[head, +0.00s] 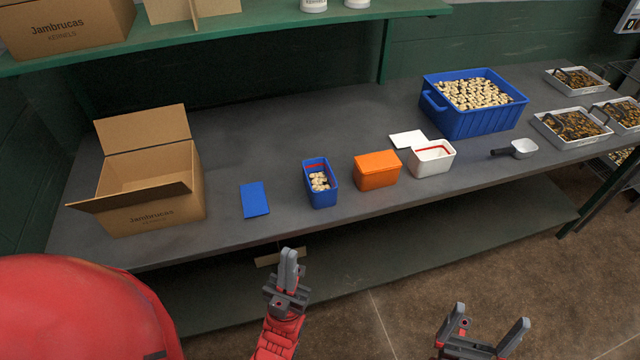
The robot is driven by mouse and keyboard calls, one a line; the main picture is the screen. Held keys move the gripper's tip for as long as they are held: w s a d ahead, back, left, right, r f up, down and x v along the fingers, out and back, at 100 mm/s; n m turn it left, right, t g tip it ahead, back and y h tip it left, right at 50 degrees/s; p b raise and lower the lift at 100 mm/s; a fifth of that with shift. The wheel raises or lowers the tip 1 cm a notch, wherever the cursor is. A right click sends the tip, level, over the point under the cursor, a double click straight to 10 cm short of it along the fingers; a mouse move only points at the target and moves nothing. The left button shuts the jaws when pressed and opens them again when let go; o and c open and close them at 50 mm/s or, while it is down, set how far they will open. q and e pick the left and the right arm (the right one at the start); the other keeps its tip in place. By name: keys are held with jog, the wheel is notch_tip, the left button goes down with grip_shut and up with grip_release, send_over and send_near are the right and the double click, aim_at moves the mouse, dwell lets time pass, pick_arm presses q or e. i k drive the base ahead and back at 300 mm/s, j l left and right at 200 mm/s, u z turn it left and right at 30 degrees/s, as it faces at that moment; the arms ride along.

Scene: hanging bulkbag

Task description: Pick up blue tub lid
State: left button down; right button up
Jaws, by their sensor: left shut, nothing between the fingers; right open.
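The blue tub lid (255,199) lies flat on the grey table, between the open cardboard box and the small blue tub. The blue tub (320,184) stands open just right of the lid, with pale round pieces inside. My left gripper (289,262) is shut and empty, in front of the table's front edge, below and a little right of the lid. My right gripper (489,329) is open and empty, further right and lower, over the floor and well apart from the lid.
An open cardboard box (150,216) stands left of the lid. An orange tub (377,170), a white tub (432,158), a white lid (408,139), a scoop (522,149) and a large blue crate (470,122) stand to the right. A green shelf (270,36) hangs above. Table space around the lid is clear.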

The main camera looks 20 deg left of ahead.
aim_at(254, 201)
jog(key=u, duration=1.05)
jog(key=k+j+z, duration=0.1)
jog(key=j+z, duration=0.25)
jog(key=k+j+z, duration=0.15)
jog(key=j+z, duration=0.15)
jog(key=k+j+z, duration=0.2)
jog(key=z, duration=0.15)
jog(key=i+j, duration=0.3)
jog(key=i, duration=0.2)
